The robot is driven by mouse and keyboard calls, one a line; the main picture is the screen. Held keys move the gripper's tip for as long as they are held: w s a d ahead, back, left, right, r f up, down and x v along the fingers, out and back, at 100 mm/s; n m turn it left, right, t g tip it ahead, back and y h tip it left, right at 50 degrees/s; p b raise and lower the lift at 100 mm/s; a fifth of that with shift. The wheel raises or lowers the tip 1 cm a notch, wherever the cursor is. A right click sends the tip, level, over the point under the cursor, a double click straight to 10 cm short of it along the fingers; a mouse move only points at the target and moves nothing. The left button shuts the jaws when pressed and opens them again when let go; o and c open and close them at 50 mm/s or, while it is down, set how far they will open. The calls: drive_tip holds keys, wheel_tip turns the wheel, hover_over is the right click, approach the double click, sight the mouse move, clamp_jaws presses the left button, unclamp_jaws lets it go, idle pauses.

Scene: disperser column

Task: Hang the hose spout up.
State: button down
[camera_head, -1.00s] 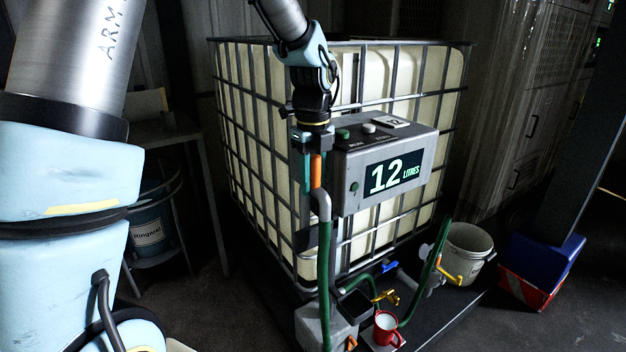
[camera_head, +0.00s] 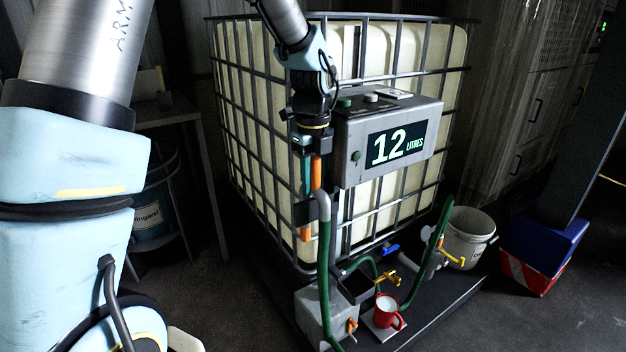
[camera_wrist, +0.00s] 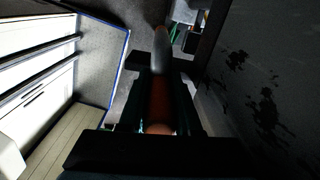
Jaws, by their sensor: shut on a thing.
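The hose spout has an orange grip (camera_head: 316,173) and a grey bend (camera_head: 323,207), from which a green hose (camera_head: 325,270) hangs down. My gripper (camera_head: 311,170) is shut on the orange grip, beside the left edge of the display box. In the wrist view the orange grip (camera_wrist: 160,105) lies between my dark fingers, its grey part farther away. A dark bracket (camera_head: 303,212) on the tank's cage shows just left of the grey bend, with an orange piece (camera_head: 305,233) below it. I cannot tell whether the spout touches the bracket.
The display box (camera_head: 346,115) reads 12 litres and stands close right of my gripper. The caged white tank (camera_head: 255,115) is behind. A red mug (camera_head: 386,312), yellow-handled valves, a white bucket (camera_head: 468,237) and a blue-red crate (camera_head: 540,250) are lower right.

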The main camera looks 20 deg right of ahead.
drive_tip(key=shift+f, duration=0.3)
idle(0.6)
drive_tip(key=c, duration=0.5)
unclamp_jaws()
wheel_tip(320, 180, up, 11)
drive_tip(key=shift+f+b, duration=0.1)
drive_tip(key=shift+b, duration=0.6)
drive_tip(key=s+a+f+n, duration=0.1)
drive_tip(key=a+f+n, duration=0.2)
drive_tip(key=a+n, duration=0.7)
drive_tip(key=s+a+f+n+t, duration=0.1)
drive_tip(key=a+f+n, duration=0.3)
drive_tip(key=a+n, duration=0.6)
drive_tip(key=s+a+f+n, duration=0.2)
drive_tip(key=a+f+n, duration=0.1)
drive_tip(key=a+n, duration=0.7)
drive_tip(key=shift+s+a+f+n+t, duration=0.1)
drive_tip(key=shift+f+n+t, duration=0.25)
drive_tip(key=shift+n, duration=0.35)
